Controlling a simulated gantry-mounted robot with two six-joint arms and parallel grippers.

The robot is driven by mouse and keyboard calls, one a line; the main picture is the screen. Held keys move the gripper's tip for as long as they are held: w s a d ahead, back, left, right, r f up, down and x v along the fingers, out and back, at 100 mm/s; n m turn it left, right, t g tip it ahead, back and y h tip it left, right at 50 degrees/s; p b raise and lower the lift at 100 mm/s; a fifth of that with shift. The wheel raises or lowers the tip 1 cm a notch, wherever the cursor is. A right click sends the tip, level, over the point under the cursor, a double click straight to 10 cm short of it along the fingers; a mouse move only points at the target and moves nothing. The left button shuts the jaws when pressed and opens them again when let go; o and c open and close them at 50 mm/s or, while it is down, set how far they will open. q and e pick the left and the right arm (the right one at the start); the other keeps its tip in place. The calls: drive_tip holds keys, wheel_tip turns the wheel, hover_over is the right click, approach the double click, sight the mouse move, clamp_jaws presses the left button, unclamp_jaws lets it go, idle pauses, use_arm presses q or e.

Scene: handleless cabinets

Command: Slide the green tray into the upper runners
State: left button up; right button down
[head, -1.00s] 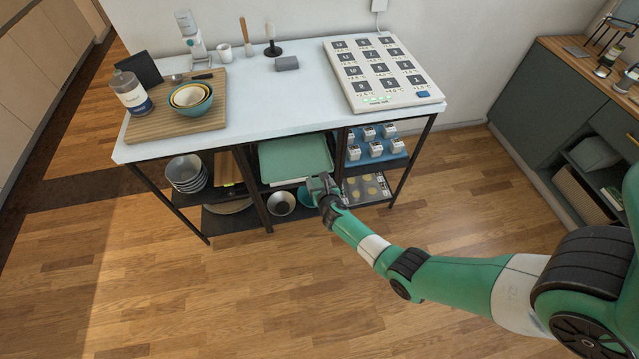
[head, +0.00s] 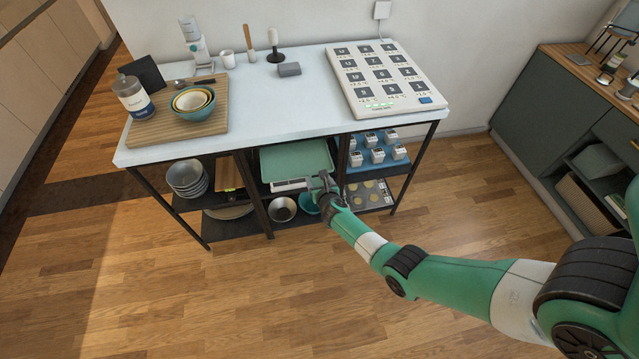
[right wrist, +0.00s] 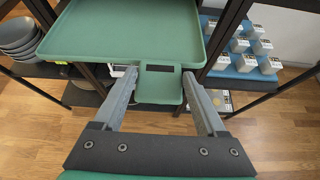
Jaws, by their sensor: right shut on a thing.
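The green tray (head: 297,158) is level in the upper part of the middle bay, partly under the tabletop. In the right wrist view the tray (right wrist: 122,32) lies between two dark posts, its front edge toward me. The upper runners cannot be made out. My right gripper (head: 322,182) is at the tray's front edge. In the right wrist view my right gripper (right wrist: 160,76) has one finger on each side of the tray's front tab and is shut on it. The tray's back end is hidden under the tabletop. My left gripper is not in view.
Below the tray stand a metal bowl (head: 282,209) and a teal bowl (head: 309,204). Left bay holds stacked bowls (head: 187,178). Right bay has a blue tray (head: 377,161) of small boxes. The tabletop (head: 290,112) is above; the floor in front (head: 200,300) is clear.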

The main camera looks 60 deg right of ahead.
sight(309, 146)
drive_tip(key=shift+w+d+b, duration=0.5)
drive_tip(key=shift+w+d, duration=0.05)
drive_tip(key=shift+d, duration=0.2)
drive_tip(key=shift+w+d+b, duration=0.5)
drive_tip(key=shift+w+d, duration=0.05)
drive_tip(key=shift+d, duration=0.15)
drive_tip(key=shift+w+d+b, duration=0.45)
drive_tip(key=shift+d+b, duration=0.1)
drive_tip(key=shift+d, duration=0.05)
drive_tip(key=shift+w+d+b, duration=0.4)
drive_tip(key=shift+d+b, duration=0.15)
drive_tip(key=shift+d, duration=0.05)
drive_tip(key=shift+w+d+b, duration=0.75)
drive_tip(key=shift+d+b, duration=0.25)
drive_tip(key=shift+b, duration=0.2)
drive_tip(key=shift+w+d+b, duration=1)
drive_tip(key=shift+d+b, duration=0.3)
drive_tip(key=shift+b, duration=0.8)
drive_tip(key=shift+w+d+b, duration=0.8)
drive_tip(key=shift+d+b, duration=0.25)
drive_tip(key=shift+b, duration=1.3)
unclamp_jaws()
